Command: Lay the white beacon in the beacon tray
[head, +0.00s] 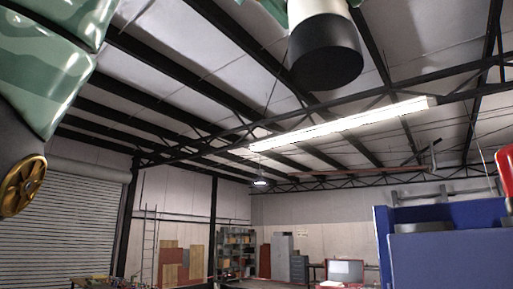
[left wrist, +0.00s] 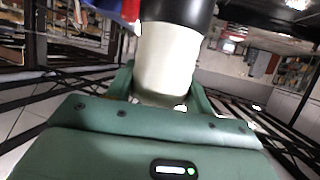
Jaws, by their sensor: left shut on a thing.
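The white beacon (head: 318,8) is a white cylinder with a wide black end, high at the top of the head view, with its black end hanging lowest. In the left wrist view the white beacon (left wrist: 166,62) fills the upper middle, its black end cut off by the top edge. My left gripper (left wrist: 163,88) is shut on the white body, with a green finger on each side. In the head view only bits of this green gripper (head: 312,5) show at the top edge. I cannot make out the beacon tray. My right gripper is not in view.
A blue box-like structure (head: 440,255) stands at the lower right of the head view, with a red thing (head: 506,172) at the right edge. Shelves (head: 236,252) and a grey cabinet (head: 281,256) stand far back. Open air surrounds the beacon.

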